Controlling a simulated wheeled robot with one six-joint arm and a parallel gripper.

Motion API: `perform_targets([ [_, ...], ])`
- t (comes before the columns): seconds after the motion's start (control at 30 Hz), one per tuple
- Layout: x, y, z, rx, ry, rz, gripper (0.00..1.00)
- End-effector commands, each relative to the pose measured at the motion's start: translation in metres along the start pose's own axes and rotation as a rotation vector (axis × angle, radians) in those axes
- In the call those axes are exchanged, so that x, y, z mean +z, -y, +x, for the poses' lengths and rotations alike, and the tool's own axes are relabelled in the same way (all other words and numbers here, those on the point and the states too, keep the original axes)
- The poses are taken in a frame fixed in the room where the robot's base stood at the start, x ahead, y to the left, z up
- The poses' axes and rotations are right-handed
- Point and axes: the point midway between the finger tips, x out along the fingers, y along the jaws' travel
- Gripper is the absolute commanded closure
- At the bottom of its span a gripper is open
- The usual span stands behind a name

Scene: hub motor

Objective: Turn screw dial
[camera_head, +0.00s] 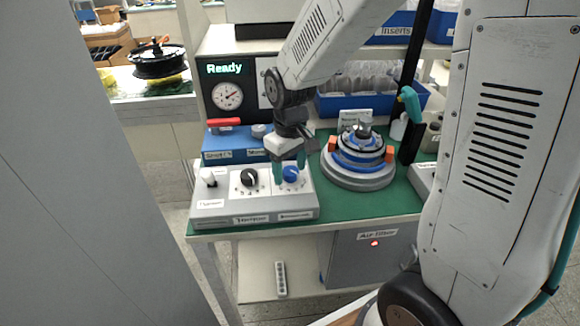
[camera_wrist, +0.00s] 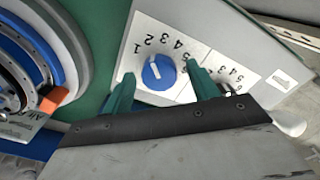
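The screw dial appears to be the blue knob (camera_head: 291,174) at the right end of the grey control box (camera_head: 215,212); its label is too small to read for sure. In the wrist view the blue knob (camera_wrist: 158,73) has a white pointer line, with numbers around it on a white plate. My gripper (camera_head: 290,165) is over the right part of the box. Its two green fingers are spread apart in the wrist view (camera_wrist: 163,85), one on each side of the knob, with gaps between. Nothing is held.
A black dial (camera_head: 249,178) and a white knob (camera_head: 208,178) share the box. A blue box with a red handle (camera_head: 224,122) stands behind. A round motor fixture (camera_head: 358,180) is to the right on the green tabletop (camera_head: 390,205). The display (camera_head: 224,69) reads "Ready".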

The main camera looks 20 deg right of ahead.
Motion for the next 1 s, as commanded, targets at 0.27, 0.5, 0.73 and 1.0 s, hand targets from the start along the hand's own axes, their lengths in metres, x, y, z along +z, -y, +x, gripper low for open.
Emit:
perform_targets([
  [0.27, -0.001, 0.0, -0.012, 0.001, -0.002, 0.0, 0.41],
  [0.5, -0.001, 0.0, -0.053, 0.001, -0.003, 0.0, 0.41],
  [0.73, 0.0, 0.001, -0.076, 0.0, -0.001, -0.001, 0.41],
  [1.0, 0.0, 0.001, -0.078, 0.0, 0.0, -0.001, 0.41],
])
